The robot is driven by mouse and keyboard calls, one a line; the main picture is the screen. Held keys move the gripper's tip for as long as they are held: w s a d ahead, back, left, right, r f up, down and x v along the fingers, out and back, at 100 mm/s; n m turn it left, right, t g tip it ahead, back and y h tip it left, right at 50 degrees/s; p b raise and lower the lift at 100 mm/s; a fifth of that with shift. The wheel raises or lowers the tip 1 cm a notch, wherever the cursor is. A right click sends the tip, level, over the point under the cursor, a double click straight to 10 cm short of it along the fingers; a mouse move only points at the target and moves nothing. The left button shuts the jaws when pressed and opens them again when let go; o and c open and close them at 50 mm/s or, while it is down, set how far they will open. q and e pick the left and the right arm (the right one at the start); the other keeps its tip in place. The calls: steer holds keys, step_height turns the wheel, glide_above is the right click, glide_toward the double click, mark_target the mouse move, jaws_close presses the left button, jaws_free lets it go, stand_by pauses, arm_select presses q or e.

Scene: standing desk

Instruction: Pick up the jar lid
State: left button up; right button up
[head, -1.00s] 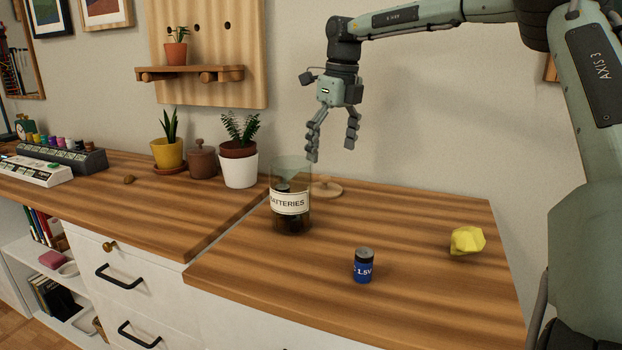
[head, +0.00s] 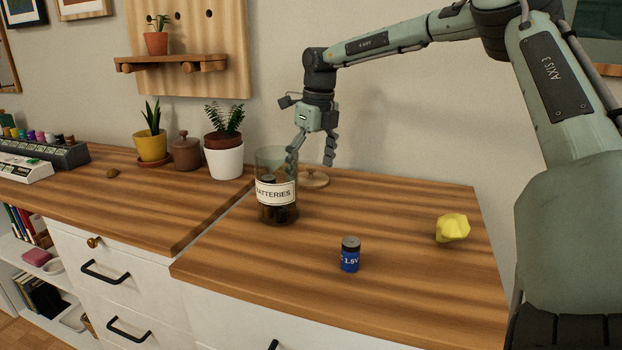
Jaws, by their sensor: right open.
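The jar lid (head: 313,180) is a round wooden disc with a small knob. It lies on the wooden desk (head: 400,195) just behind and to the right of the glass jar. The jar (head: 277,188) is labelled BATTERIES, stands upright without a lid on it, and holds dark batteries. My right gripper (head: 311,166) points down with its fingers apart, above the lid. Its left finger shows behind or beside the jar's rim; I cannot tell if it touches. The gripper is empty. My left gripper is not in view.
A blue 1.5V battery (head: 350,254) stands near the front edge. A crumpled yellow object (head: 452,228) lies at the right. Potted plants (head: 224,150) and a brown lidded pot (head: 187,152) stand at the back left. The desk's middle is clear.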

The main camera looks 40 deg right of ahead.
steer(key=c, duration=1.2)
steer(key=shift+s, duration=0.1)
jaws_close()
steer(key=shift+f, duration=0.1)
